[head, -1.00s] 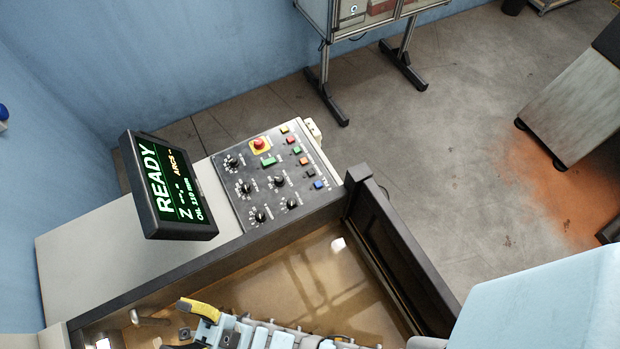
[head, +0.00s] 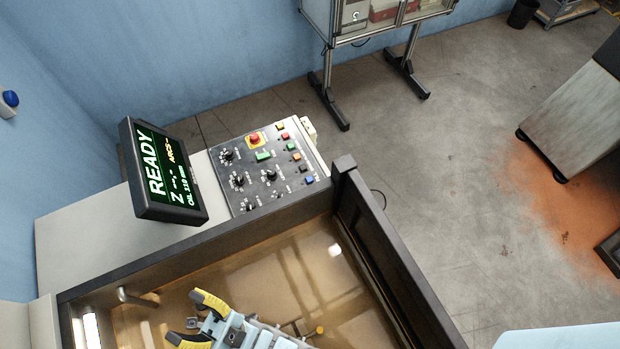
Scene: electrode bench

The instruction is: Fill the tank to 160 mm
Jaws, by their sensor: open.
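The tank (head: 400,275) is a dark-rimmed basin with clear amber liquid (head: 300,275) in it. A short metal pipe (head: 135,298) shows at its left. The tilted display (head: 165,172) reads READY, with an oil line that looks like 110 mm. The grey control panel (head: 233,199) beside it carries several black knobs, a red mushroom button (head: 254,139), a green button (head: 263,156) and a column of small coloured buttons ending in a blue one (head: 309,180). My gripper (head: 182,316), with yellow and black fingers, is open over the tank, apart from the panel.
A blue wall runs along the left and back. A metal-framed cabinet (head: 375,20) stands at the back. A grey block-shaped unit (head: 575,115) stands at right beside an orange floor patch (head: 570,215). Floor between is clear. The tank's raised dark side wall borders its right.

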